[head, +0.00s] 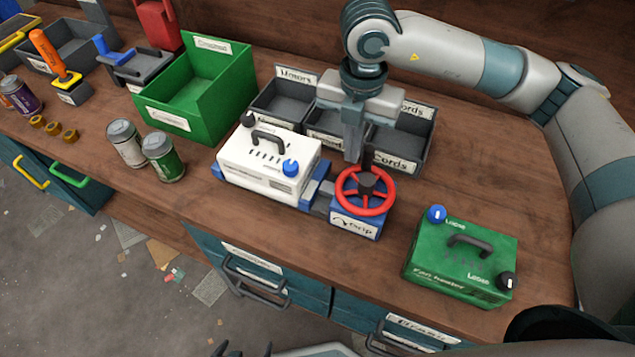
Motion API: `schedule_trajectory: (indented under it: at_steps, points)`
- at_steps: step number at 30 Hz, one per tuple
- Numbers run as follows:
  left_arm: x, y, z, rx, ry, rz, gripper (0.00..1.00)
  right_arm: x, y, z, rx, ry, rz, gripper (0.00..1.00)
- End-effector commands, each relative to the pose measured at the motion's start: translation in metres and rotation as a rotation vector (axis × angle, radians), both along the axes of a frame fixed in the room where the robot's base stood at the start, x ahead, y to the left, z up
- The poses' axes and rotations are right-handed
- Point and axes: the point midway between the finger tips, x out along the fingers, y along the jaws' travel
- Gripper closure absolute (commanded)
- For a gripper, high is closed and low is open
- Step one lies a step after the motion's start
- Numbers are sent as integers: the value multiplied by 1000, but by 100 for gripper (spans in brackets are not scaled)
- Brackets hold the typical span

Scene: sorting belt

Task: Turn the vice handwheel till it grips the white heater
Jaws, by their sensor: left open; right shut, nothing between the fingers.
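The white heater (262,172), with a black handle, a black knob and a blue knob, sits upright in the blue vice (357,224) between its jaws. Whether the right jaw (318,187) touches the heater I cannot tell. The red handwheel (341,198) stands on the vice's right end, above a label with "Grip" on it. My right gripper (362,160) points down at the handwheel's hub from above, fingers shut with nothing between them. Its tips overlap the wheel's far side; contact is unclear. My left gripper (242,351) shows only dark fingertips at the bottom edge, open and away from the vice.
A green heater (460,257) stands right of the vice. Grey labelled bins (277,103) sit close behind the handwheel, and a green crate (190,92) behind left. Two cans (164,158) stand left of the white heater. The bench front edge has drawers with handles.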

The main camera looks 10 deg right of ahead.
Motion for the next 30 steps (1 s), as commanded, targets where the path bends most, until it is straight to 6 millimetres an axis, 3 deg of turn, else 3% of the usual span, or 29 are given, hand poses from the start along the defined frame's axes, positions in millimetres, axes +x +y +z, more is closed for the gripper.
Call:
schedule_trajectory:
  at_steps: [30]
  points:
    - [0, 0, -3, 0, 0, 0, 0, -10, 9, -2, -1, 8, 5, 100]
